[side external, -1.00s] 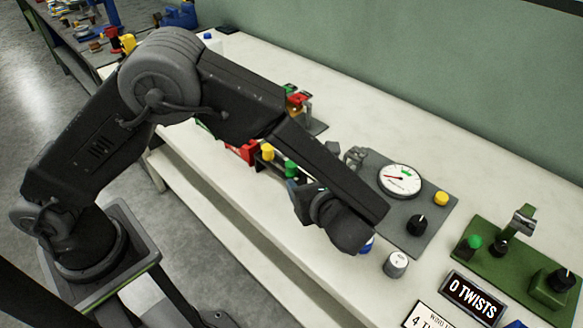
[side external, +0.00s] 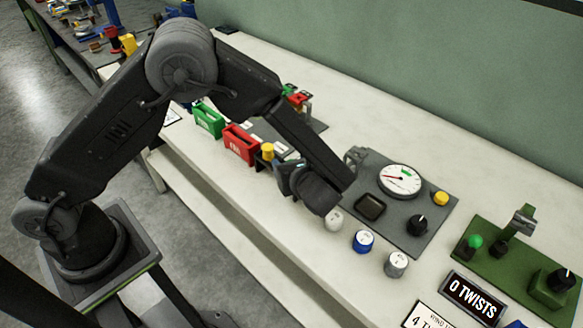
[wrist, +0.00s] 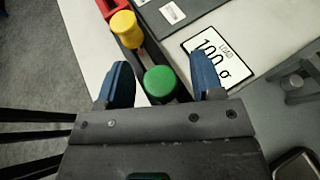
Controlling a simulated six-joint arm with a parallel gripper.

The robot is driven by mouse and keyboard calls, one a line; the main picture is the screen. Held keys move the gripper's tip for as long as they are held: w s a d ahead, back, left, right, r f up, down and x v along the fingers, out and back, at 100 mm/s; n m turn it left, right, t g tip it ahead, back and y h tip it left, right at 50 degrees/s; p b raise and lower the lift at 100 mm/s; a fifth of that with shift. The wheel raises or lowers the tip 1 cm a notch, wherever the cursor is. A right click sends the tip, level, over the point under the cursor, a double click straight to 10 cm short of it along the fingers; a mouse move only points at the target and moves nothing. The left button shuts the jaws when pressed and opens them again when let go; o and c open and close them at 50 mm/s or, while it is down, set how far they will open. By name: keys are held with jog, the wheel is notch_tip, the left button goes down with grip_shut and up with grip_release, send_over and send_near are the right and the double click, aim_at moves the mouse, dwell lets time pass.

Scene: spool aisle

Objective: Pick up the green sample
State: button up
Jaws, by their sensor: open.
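The green sample (wrist: 160,84) has a round green cap and shows in the wrist view. It appears between the two blue fingers of my gripper (wrist: 162,77), with gaps on both sides. How far the fingertips are above it, I cannot tell. My gripper is open and holds nothing. In the side external view my gripper (side external: 290,166) is low over the bench, just right of the yellow-capped sample (side external: 267,151), and hides the green sample.
The yellow-capped sample stands close beside the green one. A red bin (side external: 240,144) and a green bin (side external: 208,119) stand to the left. A gauge panel (side external: 425,195) lies to the right. A white, a blue (side external: 363,241) and a grey cylinder stand along the bench front.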

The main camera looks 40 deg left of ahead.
jog(key=c, duration=1.1)
jog(key=shift+o, duration=0.2)
